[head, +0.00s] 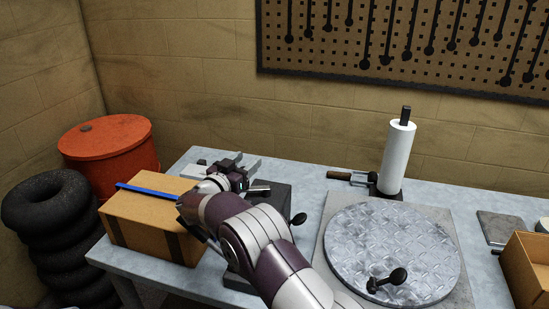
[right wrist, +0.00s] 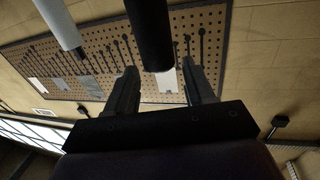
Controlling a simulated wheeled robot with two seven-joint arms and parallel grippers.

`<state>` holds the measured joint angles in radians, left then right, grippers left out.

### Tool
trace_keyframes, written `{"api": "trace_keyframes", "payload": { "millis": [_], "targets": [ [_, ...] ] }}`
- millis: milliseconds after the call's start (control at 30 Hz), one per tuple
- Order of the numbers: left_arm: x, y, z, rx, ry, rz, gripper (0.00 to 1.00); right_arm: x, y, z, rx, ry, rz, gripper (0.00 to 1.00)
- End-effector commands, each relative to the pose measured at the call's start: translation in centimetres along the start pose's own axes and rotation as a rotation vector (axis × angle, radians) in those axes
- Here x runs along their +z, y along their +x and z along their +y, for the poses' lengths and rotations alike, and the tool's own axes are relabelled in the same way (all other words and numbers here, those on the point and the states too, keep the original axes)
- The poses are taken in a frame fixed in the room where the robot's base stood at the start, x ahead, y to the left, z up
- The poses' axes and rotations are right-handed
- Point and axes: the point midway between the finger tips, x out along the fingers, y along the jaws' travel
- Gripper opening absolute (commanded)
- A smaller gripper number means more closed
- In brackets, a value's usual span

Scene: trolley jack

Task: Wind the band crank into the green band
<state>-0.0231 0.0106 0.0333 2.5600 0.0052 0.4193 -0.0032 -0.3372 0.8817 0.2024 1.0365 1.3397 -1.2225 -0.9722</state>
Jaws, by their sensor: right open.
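A crank with a black knob (head: 298,219) sticks out from the right side of a dark block (head: 273,200) on the bench. Another crank with a black knob (head: 386,281) stands on a round metal plate (head: 350,240). I cannot tell which is the band crank, and I see no green band. My right gripper (head: 236,170) is above the bench beside the dark block, largely hidden by my own arm. In the right wrist view the gripper (right wrist: 161,88) is open, with a dark cylinder (right wrist: 150,32) showing between and beyond its fingers. My left gripper is not in view.
A cardboard box (head: 150,222) with a blue bar (head: 148,190) stands on the bench's left. An open box (head: 527,265) is at right. A pegboard (head: 410,45) covers the wall.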

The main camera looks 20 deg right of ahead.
Motion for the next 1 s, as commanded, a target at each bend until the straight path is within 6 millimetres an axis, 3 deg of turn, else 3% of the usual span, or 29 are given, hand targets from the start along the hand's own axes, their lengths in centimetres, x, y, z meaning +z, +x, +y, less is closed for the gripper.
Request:
{"api": "trace_keyframes", "payload": {
  "millis": [200,400,600,833,933,1000],
  "targets": [
    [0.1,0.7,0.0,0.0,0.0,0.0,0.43,-3.0,0.3,5.5,0.004,-0.004,-0.001,0.53],
    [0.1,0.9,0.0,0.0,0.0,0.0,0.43,-5.3,0.6,9.6,0.004,-0.004,-0.003,0.53],
    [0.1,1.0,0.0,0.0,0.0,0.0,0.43,-6.2,0.7,11.1,0.002,-0.006,-0.004,0.53],
    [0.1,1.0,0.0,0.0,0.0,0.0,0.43,-6.3,0.7,11.1,0.002,-0.005,-0.003,0.53],
    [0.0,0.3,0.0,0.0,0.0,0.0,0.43,-7.1,-0.2,10.1,-0.022,-0.003,-0.002,0.21],
    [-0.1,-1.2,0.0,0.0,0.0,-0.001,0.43,-8.0,-3.0,7.8,-0.087,-0.016,-0.01,0.0]
  ]
}}
